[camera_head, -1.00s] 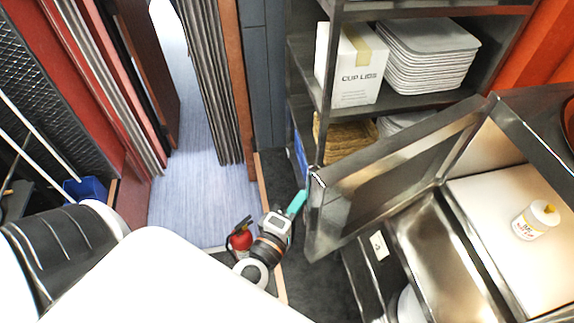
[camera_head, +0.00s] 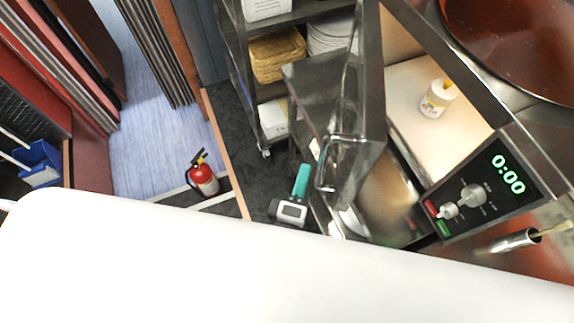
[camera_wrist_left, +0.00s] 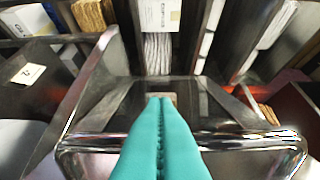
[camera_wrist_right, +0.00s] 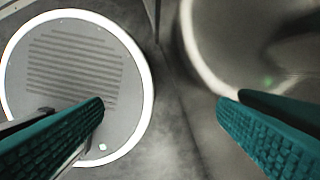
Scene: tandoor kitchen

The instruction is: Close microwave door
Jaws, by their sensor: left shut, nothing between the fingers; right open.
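The microwave door (camera_head: 362,110) stands open, seen nearly edge-on in the head view, with a metal handle (camera_head: 334,162) on its outer face. The microwave's control panel (camera_head: 488,188) is to the right and its display reads 0:00. My left gripper (camera_head: 303,172) is just left of the handle, shut and empty. In the left wrist view its teal fingertips (camera_wrist_left: 160,100) point at the door, and the handle bar (camera_wrist_left: 245,141) crosses behind the fingers. I cannot tell whether they touch. My right gripper (camera_wrist_right: 163,103) shows only in its wrist view, open and empty.
A red fire extinguisher (camera_head: 203,178) stands at left. Blue floor beyond is clear.

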